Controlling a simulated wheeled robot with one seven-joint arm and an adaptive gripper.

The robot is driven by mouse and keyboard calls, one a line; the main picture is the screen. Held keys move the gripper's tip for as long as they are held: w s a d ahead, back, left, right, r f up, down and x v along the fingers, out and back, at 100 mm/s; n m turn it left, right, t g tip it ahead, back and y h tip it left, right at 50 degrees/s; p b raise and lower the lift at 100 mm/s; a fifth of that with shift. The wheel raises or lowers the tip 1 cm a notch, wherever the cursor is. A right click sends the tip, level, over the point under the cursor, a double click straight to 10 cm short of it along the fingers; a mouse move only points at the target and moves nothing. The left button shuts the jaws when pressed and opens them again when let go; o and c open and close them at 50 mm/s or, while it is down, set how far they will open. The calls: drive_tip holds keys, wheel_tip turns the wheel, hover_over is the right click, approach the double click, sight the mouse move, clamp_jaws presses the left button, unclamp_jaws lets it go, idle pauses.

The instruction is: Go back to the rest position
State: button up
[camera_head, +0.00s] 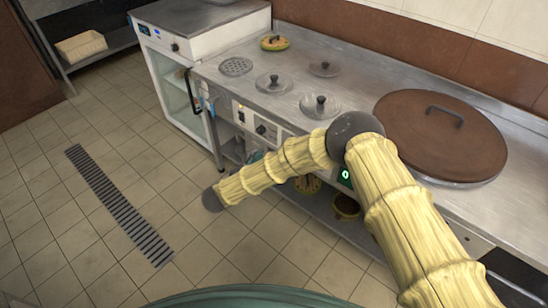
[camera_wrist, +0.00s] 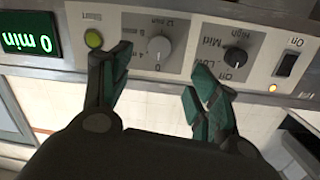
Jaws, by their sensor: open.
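My gripper (camera_wrist: 160,100) is open and empty in the wrist view, with its two green and black fingers apart. I cannot tell whether the fingertips touch the panel. In the head view my arm, pale yellow, reaches left in front of the counter, and the gripper itself is not clearly seen there.
The steel counter (camera_head: 228,87) holds several knobbed lids, including one lid (camera_head: 275,83), and a large brown lid (camera_head: 440,135) at right. A shelf with pots (camera_head: 345,205) lies under the counter. A white cabinet (camera_head: 178,85) stands behind. The tiled floor (camera_head: 60,235) at left is open, with a drain grate (camera_head: 117,205).

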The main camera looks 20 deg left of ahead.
drive_tip(key=shift+s+a, duration=0.3)
drive_tip(key=shift+s, duration=0.35)
drive_tip(key=s+d+f+n+g+y+p, duration=0.1)
drive_tip(key=s+d+f+n+g+y, duration=0.15)
drive_tip(key=d+f, duration=0.45)
drive_tip(key=s+d+f+n+g+y+p, duration=0.1)
drive_tip(key=s+d+f+n+g+y, duration=0.2)
drive_tip(key=d, duration=0.7)
drive_tip(key=s+d+f+n+g+y+p, duration=0.1)
drive_tip(key=s+d+f+n+y, duration=0.2)
drive_tip(key=d, duration=0.6)
drive_tip(key=s+d+r+m+g+h+p, duration=0.1)
drive_tip(key=s+d+g, duration=0.3)
drive_tip(key=s+d, duration=0.8)
drive_tip(key=s+d+r+m+g+p, duration=0.1)
drive_tip(key=s+d+r+g, duration=0.2)
drive_tip(key=s+d, duration=0.9)
drive_tip(key=s+g, duration=0.2)
drive_tip(key=s, duration=0.3)
drive_tip(key=shift+r+h, duration=0.35)
drive_tip(key=shift+r, duration=0.05)
drive_tip(key=shift+d, duration=0.1)
